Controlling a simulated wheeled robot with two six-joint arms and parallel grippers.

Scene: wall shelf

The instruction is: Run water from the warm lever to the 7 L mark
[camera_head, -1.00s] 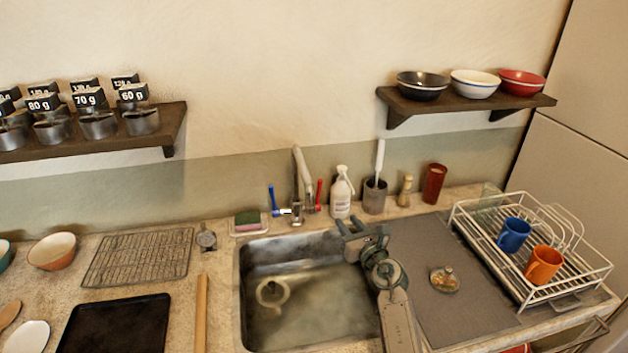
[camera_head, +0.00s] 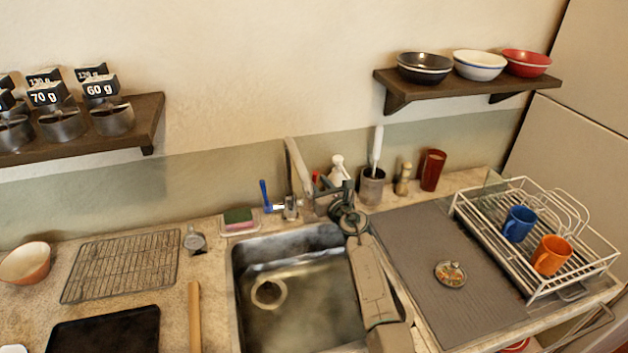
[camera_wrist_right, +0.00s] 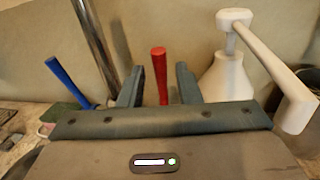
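The faucet (camera_head: 298,165) stands behind the sink (camera_head: 243,330), with a blue lever (camera_head: 265,195) on its left and a red lever (camera_head: 315,178) on its right. My right gripper (camera_head: 322,192) reaches over the sink's back edge to the red lever. In the right wrist view, the red lever (camera_wrist_right: 160,75) stands between my open right gripper's fingers (camera_wrist_right: 159,85), with gaps on both sides. The blue lever (camera_wrist_right: 68,80) is left of the fingers. A pale ring (camera_head: 268,293) shows in the sink. I cannot make out a 7 L mark. My left gripper is not in view.
A white pump bottle (camera_wrist_right: 228,75) stands close to the right of my right gripper. A utensil cup (camera_head: 371,187) is further right. A sponge (camera_head: 238,216) lies left of the faucet. A dish rack (camera_head: 535,290) stands at right.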

